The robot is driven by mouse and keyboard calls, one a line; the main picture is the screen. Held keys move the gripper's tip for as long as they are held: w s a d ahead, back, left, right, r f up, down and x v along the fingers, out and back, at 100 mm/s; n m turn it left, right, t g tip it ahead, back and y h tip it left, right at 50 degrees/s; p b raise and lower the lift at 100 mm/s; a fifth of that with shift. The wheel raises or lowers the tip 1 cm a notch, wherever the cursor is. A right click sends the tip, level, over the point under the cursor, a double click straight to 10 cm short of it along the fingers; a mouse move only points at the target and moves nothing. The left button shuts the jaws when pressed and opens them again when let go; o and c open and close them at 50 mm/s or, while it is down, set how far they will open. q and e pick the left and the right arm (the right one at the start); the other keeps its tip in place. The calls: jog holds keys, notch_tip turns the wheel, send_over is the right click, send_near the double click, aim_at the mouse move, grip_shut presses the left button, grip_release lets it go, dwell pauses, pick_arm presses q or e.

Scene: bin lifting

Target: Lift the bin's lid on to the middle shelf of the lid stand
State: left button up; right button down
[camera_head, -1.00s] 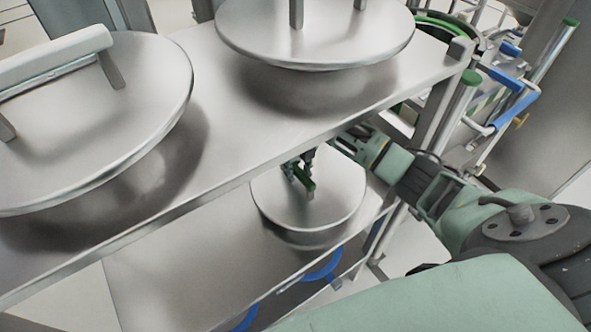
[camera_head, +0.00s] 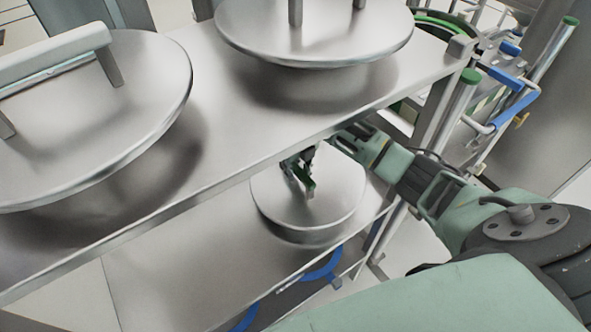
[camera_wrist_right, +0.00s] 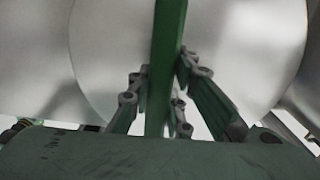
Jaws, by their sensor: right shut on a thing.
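The round metal lid (camera_head: 335,205) is at the middle shelf (camera_head: 165,265) of the lid stand, below the top shelf. A dark reflection or shadow shows under its rim; I cannot tell whether it touches the shelf. My right gripper (camera_head: 303,172) reaches in under the top shelf's edge and is shut on the lid's green handle. In the right wrist view the green handle (camera_wrist_right: 165,60) runs between the fingers, with the pale lid (camera_wrist_right: 240,60) behind. The top shelf hides part of the gripper. My left gripper is not in view.
The top shelf (camera_head: 210,110) holds two larger lids, one at left (camera_head: 120,100) and one at the back (camera_head: 260,35). Its front edge passes close above my right wrist. A stand post (camera_head: 445,115) and a blue-handled cart (camera_head: 510,105) stand at right.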

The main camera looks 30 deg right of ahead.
jog(key=shift+s+a+f, duration=0.1)
jog(key=shift+s+f, duration=0.2)
jog(key=shift+f, duration=0.05)
jog(key=shift+w+f, duration=0.1)
dwell(0.4)
jog(key=c, duration=1.5)
grip_release()
jog(key=shift+w, duration=0.2)
